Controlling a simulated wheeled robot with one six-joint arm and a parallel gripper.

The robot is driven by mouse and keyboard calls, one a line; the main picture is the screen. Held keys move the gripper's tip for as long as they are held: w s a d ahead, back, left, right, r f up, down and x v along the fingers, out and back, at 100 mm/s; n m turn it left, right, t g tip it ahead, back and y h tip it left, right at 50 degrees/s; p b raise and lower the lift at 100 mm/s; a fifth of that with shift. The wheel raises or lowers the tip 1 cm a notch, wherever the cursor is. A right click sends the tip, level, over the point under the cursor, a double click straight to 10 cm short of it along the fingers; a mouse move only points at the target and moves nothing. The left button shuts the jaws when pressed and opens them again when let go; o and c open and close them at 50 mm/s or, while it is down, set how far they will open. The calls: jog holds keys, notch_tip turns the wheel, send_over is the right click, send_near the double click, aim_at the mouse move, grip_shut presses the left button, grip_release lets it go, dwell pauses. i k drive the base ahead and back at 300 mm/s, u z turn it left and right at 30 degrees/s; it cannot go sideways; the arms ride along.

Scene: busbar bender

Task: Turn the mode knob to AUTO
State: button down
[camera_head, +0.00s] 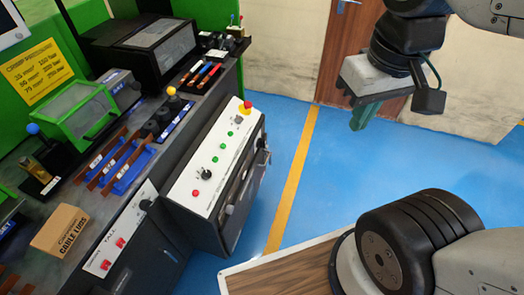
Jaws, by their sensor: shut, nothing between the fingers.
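A white control panel (217,158) tops the grey cabinet left of centre. A black knob (205,174) sits near its lower end, and a grey knob or switch (238,119) near its upper end. The labels are too small to read, so I cannot tell which is the mode knob or where it points. My gripper (361,118), with green fingers, hangs at the upper right. It is shut and empty, well away from the panel.
The panel also has several green lamps or buttons, a red button (195,193) and a red emergency stop on yellow (246,106). A bench with tools, blue trays and a cable-lugs box (60,229) lies left. Blue floor (330,185) is clear between panel and gripper.

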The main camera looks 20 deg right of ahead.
aim_at(229, 209)
jog(key=u, duration=0.05)
jog(key=i, duration=0.55)
jog(key=u, duration=0.25)
jog(key=k, duration=1.1)
jog(key=u, duration=0.8)
